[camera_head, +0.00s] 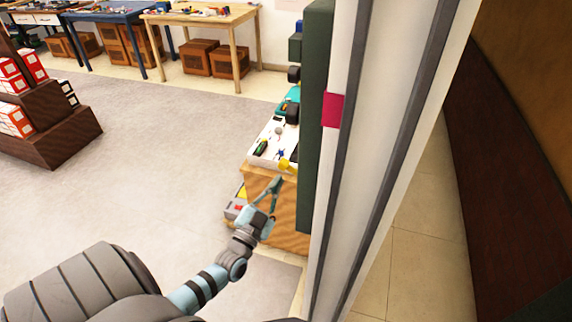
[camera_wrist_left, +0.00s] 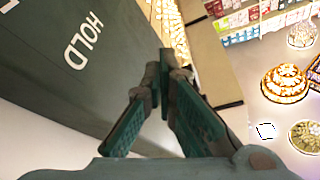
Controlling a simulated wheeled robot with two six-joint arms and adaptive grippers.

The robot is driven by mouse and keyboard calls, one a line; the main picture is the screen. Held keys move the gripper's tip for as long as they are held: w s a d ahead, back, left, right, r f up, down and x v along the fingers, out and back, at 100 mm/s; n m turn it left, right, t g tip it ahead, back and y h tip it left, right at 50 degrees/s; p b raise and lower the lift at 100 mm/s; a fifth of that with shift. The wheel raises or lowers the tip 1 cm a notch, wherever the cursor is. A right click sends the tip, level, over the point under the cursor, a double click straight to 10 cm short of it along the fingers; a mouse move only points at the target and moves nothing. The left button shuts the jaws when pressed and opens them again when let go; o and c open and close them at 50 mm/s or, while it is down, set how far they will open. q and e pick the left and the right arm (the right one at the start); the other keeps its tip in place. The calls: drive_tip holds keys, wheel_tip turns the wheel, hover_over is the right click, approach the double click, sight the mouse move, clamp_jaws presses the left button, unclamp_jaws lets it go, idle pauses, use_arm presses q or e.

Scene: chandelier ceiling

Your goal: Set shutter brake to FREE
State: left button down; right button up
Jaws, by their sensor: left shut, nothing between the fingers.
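The dark green panel (camera_head: 316,130) stands upright on the edge of the white wall or frame, seen nearly edge-on in the head view. In the left wrist view the panel (camera_wrist_left: 50,75) fills the upper left and carries the white word HOLD; another letter is cut off at the edge. A small yellow piece (camera_head: 287,164) shows beside the panel; I cannot tell whether it is the brake's handle. My left gripper (camera_head: 277,181) is just below it, left of the panel. In the left wrist view its fingers (camera_wrist_left: 166,58) meet at the tips, empty. My right gripper is out of view.
A wooden stand (camera_head: 290,212) with a white tray of tools (camera_head: 268,143) is behind my left gripper. The white frame (camera_head: 375,130) with dark strips bounds the right. Open grey floor (camera_head: 150,160) lies left. Workbenches (camera_head: 210,18) stand at the back.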

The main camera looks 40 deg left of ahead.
use_arm(q)
wheel_tip(320, 180, up, 3)
drive_tip(key=b, duration=0.2)
hover_over(286, 165)
drive_tip(key=d, duration=0.3)
drive_tip(key=f+b, duration=0.1)
drive_tip(key=s+a+f, duration=0.1)
drive_tip(key=f, duration=0.1)
drive_tip(key=shift+a+f+b, duration=0.1)
drive_tip(key=shift+a+b, duration=0.05)
drive_tip(key=shift+b, duration=0.2)
drive_tip(key=shift+s+a+f, duration=0.2)
drive_tip(key=shift+a+f, duration=0.1)
